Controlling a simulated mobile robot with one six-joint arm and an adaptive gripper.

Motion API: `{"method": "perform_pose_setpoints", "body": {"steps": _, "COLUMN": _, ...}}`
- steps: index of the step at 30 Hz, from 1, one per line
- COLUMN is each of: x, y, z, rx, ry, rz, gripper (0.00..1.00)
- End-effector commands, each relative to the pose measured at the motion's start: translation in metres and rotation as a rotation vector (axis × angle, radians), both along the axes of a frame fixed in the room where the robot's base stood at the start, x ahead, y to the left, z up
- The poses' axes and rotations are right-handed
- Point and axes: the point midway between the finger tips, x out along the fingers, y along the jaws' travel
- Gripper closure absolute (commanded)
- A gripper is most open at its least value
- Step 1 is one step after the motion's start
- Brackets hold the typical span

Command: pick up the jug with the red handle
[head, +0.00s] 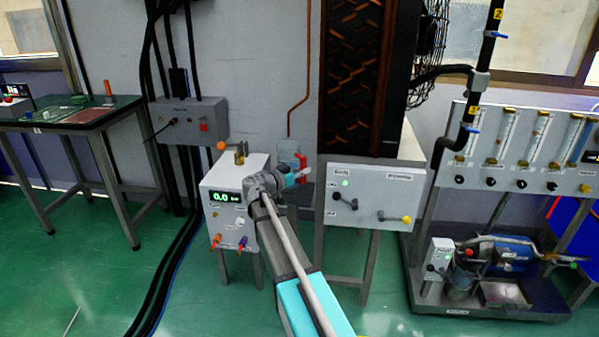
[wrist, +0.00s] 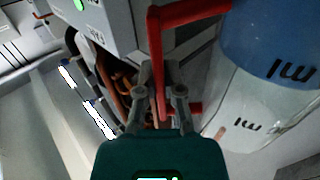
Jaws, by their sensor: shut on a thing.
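The jug (head: 290,150) is clear and stands upright beside the white box with the green readout. Its red handle (head: 302,162) faces right in the head view. In the wrist view the jug (wrist: 240,108) fills the right side, with a blue upper part and dark lettering. The red handle (wrist: 157,55) runs down between the fingertips of my gripper (wrist: 160,95). My gripper is shut on the handle. In the head view my arm and gripper (head: 297,177) hide the jug's lower part, so I cannot tell whether its base touches anything.
A white box with a green readout (head: 226,198) stands left of the jug. A grey control box with levers (head: 372,197) is close on the right. A copper pipe (head: 307,75) comes down just above the jug. A panel of flow tubes (head: 520,150) stands farther right.

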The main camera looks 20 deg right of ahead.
Motion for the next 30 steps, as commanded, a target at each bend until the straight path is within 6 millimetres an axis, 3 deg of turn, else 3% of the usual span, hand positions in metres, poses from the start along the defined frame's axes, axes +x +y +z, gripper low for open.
{"method": "perform_pose_setpoints", "body": {"steps": 15, "x": 0.0, "y": 0.0, "z": 0.037, "rx": -0.001, "ry": -0.001, "rz": 0.0, "gripper": 1.0}}
{"method": "perform_pose_setpoints", "body": {"steps": 30, "x": 0.0, "y": 0.0, "z": 0.056, "rx": -0.001, "ry": -0.001, "rz": 0.0, "gripper": 1.0}}
